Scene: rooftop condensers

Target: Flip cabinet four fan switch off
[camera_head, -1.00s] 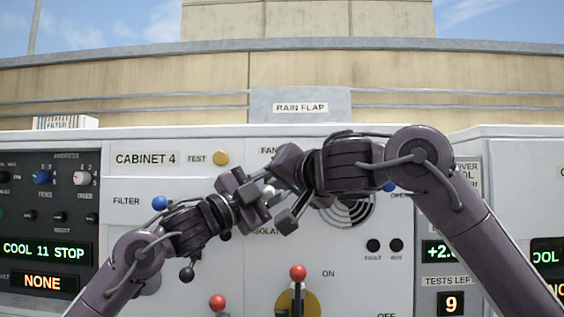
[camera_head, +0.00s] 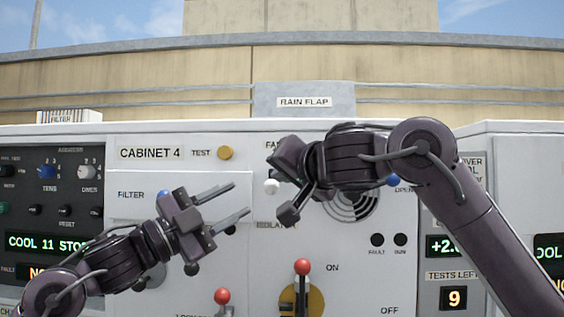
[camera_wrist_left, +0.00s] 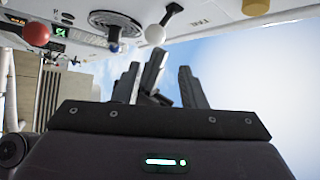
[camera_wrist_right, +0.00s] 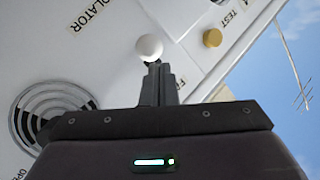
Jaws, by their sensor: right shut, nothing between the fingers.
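The fan switch on cabinet 4 has a white ball knob (camera_head: 271,187) beneath the partly covered FAN label (camera_head: 271,145). The knob also shows in the left wrist view (camera_wrist_left: 155,35) and the right wrist view (camera_wrist_right: 149,47). My right gripper (camera_wrist_right: 154,72) is shut and empty, its fingertips right at the knob; I cannot tell whether they touch it.
A yellow TEST button (camera_head: 225,153) is above left. A blue FILTER knob (camera_head: 164,196) sits behind my left gripper. A red-knobbed lever (camera_head: 302,267) on a yellow plate is below, with another red knob (camera_head: 222,296) to its left. A round vent (camera_head: 352,203) lies behind my right arm.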

